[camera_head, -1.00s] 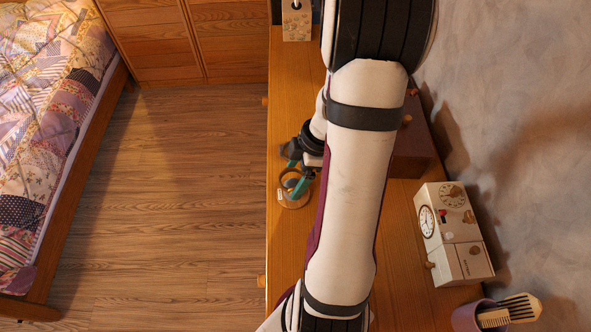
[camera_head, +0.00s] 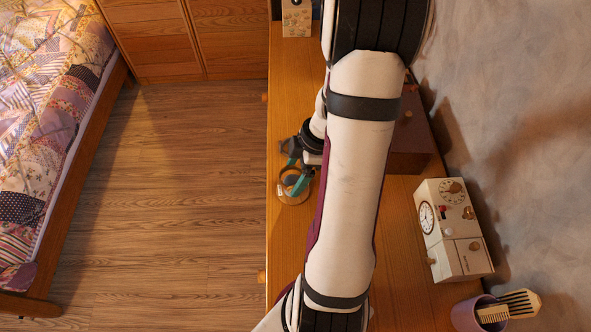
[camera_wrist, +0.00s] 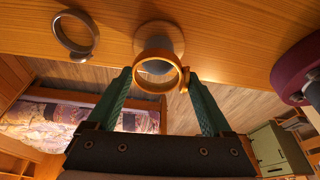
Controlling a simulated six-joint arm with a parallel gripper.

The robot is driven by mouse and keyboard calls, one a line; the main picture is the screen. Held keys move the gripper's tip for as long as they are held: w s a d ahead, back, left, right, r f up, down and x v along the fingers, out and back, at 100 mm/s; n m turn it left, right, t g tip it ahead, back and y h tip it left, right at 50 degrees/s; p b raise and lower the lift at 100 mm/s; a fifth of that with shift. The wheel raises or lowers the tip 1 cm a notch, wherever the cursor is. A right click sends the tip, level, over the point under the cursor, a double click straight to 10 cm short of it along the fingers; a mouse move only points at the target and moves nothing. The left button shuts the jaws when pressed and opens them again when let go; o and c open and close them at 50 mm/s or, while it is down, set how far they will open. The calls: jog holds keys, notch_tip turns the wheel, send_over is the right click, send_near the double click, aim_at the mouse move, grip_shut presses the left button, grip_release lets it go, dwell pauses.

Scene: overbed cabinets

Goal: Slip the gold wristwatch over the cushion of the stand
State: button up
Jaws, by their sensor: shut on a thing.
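My gripper (camera_wrist: 158,77) is shut on the gold wristwatch (camera_wrist: 158,91), a ring-shaped band held between the two teal fingertips in the wrist view. The stand, with a round wooden base (camera_wrist: 177,37) and a grey cushion (camera_wrist: 156,44), is right behind the watch in that view. Grey cushion shows through the band's opening, but I cannot tell how far the band is around it. In the head view, my gripper (camera_head: 296,172) is over the stand's base (camera_head: 293,199) near the desk's left edge; my arm hides part of the surroundings.
A second brown-grey ring-shaped band (camera_wrist: 72,47) lies on the wood beside the stand in the wrist view. A dark red box (camera_head: 410,135), a white block with clock faces (camera_head: 446,225) and a purple cup with brushes (camera_head: 468,316) stand along the wall. Floor lies past the desk's left edge.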

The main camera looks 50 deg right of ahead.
jog(key=shift+f, duration=2.2)
jog(key=o, duration=1.2)
jog(key=v, duration=1.5)
jog(key=shift+r, duration=0.4)
jog(key=w+d+r+m+g+y, duration=0.1)
jog(key=w+d+r+g+y, duration=0.15)
jog(key=w+d+r, duration=0.25)
jog(key=g, duration=0.1)
send_near(295, 182)
notch_tip(295, 182, up, 3)
jog(key=shift+w+d+f+h, duration=0.15)
jog(key=shift+w+d+h, duration=0.1)
jog(key=shift+h, duration=0.2)
